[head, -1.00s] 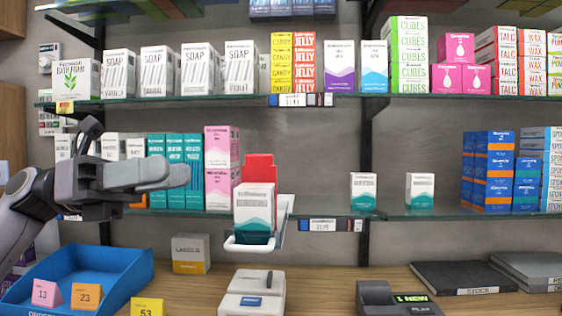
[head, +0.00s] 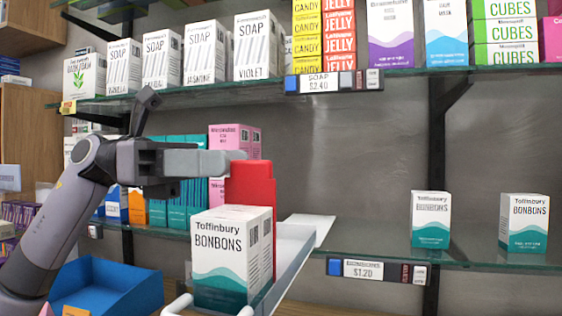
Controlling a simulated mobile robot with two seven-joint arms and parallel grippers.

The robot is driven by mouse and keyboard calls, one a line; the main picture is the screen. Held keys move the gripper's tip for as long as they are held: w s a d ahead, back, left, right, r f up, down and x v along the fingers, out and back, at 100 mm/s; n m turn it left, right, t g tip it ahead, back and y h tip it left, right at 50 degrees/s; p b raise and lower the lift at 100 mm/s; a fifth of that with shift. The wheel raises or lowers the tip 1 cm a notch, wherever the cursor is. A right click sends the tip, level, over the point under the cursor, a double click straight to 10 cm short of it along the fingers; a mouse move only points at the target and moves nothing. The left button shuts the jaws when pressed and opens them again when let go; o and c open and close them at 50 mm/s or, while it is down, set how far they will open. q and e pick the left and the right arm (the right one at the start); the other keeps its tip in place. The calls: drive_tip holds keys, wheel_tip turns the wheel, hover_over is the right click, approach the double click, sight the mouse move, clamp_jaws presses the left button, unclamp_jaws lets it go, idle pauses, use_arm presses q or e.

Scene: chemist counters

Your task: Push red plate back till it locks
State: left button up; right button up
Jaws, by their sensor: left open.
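The red plate (head: 251,183) stands upright in a narrow pusher tray (head: 290,262) on the lower shelf. A white and teal Bonbons box (head: 232,256) stands in front of the plate and hides its lower part. My left gripper (head: 238,158) comes in from the left, its fingers level with the plate's top. The fingertips overlap the plate's upper left edge in the head view; I cannot tell whether they touch it. The left gripper is open and holds nothing visible. My right gripper is not in view.
Two more Bonbons boxes (head: 430,219) (head: 524,222) stand on the lower shelf at right. Pink boxes (head: 236,138) and teal boxes stand behind my gripper. The upper shelf (head: 200,88) is overhead with soap boxes. A blue tray (head: 100,289) is below left.

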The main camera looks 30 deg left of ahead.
sight(273, 162)
use_arm(q)
drive_tip(key=p+x, duration=0.1)
drive_tip(key=x, duration=0.5)
drive_tip(key=shift+s+d, duration=0.1)
drive_tip(key=shift+d, duration=0.15)
clamp_jaws()
